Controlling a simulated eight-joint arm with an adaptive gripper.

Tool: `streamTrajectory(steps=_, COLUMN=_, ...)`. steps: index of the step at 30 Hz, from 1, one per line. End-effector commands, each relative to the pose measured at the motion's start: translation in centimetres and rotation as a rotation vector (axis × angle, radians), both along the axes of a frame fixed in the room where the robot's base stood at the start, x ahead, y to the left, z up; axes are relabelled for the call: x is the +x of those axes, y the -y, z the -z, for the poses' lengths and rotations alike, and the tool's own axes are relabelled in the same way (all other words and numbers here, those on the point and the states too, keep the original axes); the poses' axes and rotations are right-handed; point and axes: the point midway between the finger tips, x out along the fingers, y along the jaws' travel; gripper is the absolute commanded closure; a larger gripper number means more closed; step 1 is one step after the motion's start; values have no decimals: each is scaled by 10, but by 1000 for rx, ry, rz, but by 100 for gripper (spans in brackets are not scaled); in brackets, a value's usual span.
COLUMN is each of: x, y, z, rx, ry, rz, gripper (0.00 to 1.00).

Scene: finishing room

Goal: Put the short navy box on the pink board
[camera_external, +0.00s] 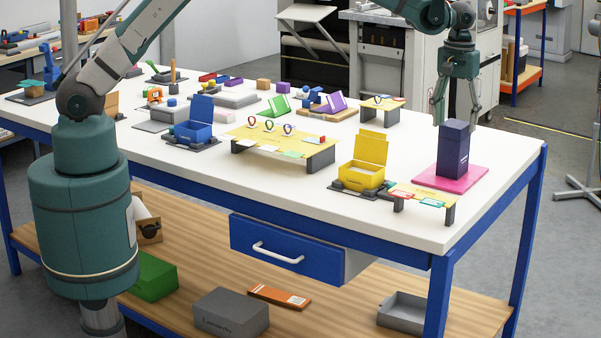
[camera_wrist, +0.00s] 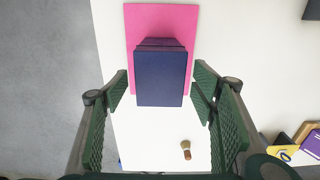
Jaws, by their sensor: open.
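The navy box (camera_external: 453,148) stands upright on the pink board (camera_external: 428,178) near the right end of the white table. In the wrist view the navy box (camera_wrist: 162,80) shows its dark top, with the pink board (camera_wrist: 140,18) around it on the upper side and flanks. My gripper (camera_external: 457,112) is open, pointing down over the box. In the wrist view its two fingers lie left and right of the box, with gaps on both sides. The box's underside is hidden.
A low yellow stand (camera_external: 423,191) with cards is close to the board's left front. An open yellow box (camera_external: 363,174) is further left. A small brush (camera_wrist: 186,149) lies on the table. White tabletop is clear behind the board.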

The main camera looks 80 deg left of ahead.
Motion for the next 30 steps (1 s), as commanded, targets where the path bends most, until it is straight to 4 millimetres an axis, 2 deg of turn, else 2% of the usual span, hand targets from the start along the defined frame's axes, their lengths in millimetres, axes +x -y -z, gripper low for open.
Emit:
streamTrajectory(steps=19, x=-3, y=0, z=-4, rx=0, ry=3, rz=4, gripper=43)
streamTrajectory(steps=25, x=-13, y=1, z=-22, rx=1, ry=18, rz=23, gripper=43)
streamTrajectory(steps=30, x=-31, y=2, z=-48, rx=2, ry=42, rz=53, gripper=43)
